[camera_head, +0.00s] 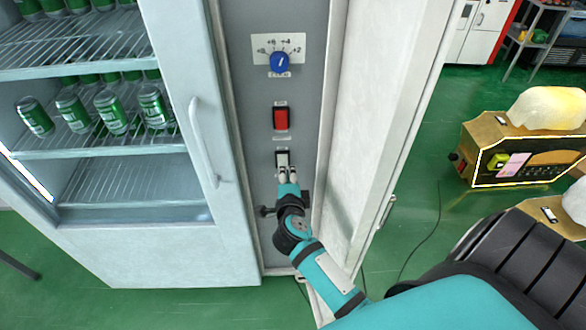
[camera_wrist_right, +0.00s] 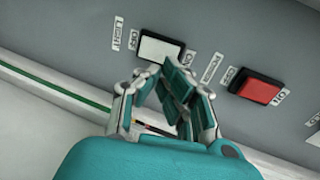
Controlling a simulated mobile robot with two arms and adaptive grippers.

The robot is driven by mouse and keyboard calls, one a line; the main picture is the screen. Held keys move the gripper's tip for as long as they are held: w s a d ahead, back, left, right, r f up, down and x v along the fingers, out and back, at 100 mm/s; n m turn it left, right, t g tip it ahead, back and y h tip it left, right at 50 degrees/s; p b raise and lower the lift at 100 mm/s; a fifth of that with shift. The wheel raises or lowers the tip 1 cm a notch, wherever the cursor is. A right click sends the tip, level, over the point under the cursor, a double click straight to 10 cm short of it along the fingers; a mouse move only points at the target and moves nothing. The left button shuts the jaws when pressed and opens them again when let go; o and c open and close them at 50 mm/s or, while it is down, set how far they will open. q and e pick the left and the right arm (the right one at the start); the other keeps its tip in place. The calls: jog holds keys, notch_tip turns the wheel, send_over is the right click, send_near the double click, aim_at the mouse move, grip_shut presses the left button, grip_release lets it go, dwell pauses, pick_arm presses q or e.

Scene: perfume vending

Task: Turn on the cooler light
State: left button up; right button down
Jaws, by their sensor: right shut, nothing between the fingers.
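The cooler light switch (camera_head: 282,158) is a white rocker on the grey control panel, partly hidden by my right gripper in the head view. In the right wrist view the white switch (camera_wrist_right: 161,47) shows beside a "LIGHT" label, with OFF and ON marks at its two ends. My right gripper (camera_head: 288,170) is shut and empty, its fingertips at the lower part of the switch. In the wrist view the gripper (camera_wrist_right: 165,80) overlaps the switch's near edge; I cannot tell if it touches. My left gripper is not in view.
A red power switch (camera_head: 281,118) sits above the light switch, and a blue dial (camera_head: 279,62) above that. The glass cooler door with its handle (camera_head: 203,145) stands left. An open panel door (camera_head: 375,130) stands close on the right.

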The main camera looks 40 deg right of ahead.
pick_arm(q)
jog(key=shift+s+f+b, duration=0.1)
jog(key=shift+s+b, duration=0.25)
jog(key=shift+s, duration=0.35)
pick_arm(e)
jog(key=s+a+r, duration=0.4)
jog(key=s+r, duration=0.1)
jog(key=s, duration=0.3)
jog(key=shift+a, duration=0.25)
